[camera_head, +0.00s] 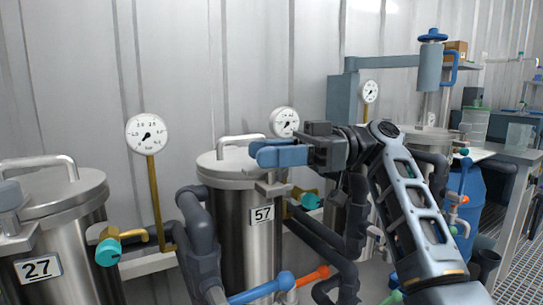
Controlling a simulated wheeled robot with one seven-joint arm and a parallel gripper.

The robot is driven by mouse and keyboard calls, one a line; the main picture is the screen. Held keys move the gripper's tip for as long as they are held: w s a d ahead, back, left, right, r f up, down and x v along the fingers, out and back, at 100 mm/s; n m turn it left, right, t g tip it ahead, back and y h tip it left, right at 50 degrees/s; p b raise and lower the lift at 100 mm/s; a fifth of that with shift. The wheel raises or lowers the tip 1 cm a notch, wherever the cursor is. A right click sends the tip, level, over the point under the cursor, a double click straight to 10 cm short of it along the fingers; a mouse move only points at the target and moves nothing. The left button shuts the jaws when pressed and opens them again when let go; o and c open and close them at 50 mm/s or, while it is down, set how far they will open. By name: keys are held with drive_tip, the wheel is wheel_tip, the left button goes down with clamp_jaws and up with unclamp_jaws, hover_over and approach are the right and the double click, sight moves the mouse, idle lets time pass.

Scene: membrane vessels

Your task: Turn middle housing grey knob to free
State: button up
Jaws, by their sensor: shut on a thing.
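The middle housing (236,230) is an upright steel vessel with a lid and a plate marked 57. A steel clamp bracket (272,188) sits at its front rim. My gripper (267,153), with blue fingers, reaches in from the right just above this bracket. Its fingers are closed around the place of the grey knob, which they hide. The knob's angle cannot be seen.
A housing marked 27 (72,225) stands at left, with a grey knob (9,195) on its bracket. Gauges (148,134) (285,122) stand behind on brass pipes. Dark pipes (199,235) and a blue-handled valve (262,291) crowd the front.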

drive_tip(key=shift+f, duration=0.15)
drive_tip(key=o, duration=0.9)
drive_tip(key=shift+p+v, duration=0.5)
drive_tip(key=shift+v, duration=3.35)
